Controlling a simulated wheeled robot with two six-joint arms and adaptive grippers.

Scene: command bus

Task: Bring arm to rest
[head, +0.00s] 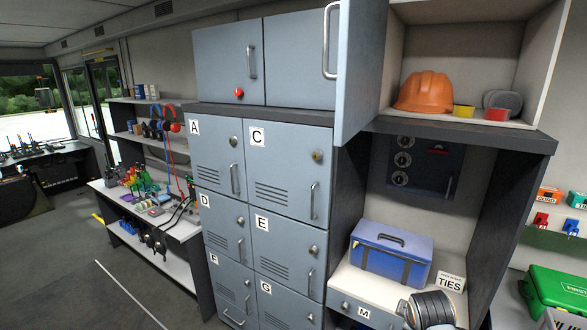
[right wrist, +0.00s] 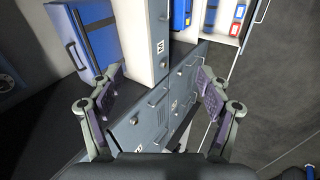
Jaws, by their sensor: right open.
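My right gripper (right wrist: 158,108) shows in the right wrist view with its two fingers spread wide apart. It is open, and nothing is between the fingers. Grey locker doors (right wrist: 182,82) lie beyond the fingertips, apart from them as far as I can tell. Neither of my grippers shows in the head view, and my left gripper is in no view.
Grey lockers (head: 219,160) with letter labels fill the middle. An upper cabinet door (head: 357,70) stands open beside a shelf with an orange helmet (head: 425,92). A blue toolbox (head: 391,254) sits on a lower counter. Dark floor (head: 85,285) is clear at left.

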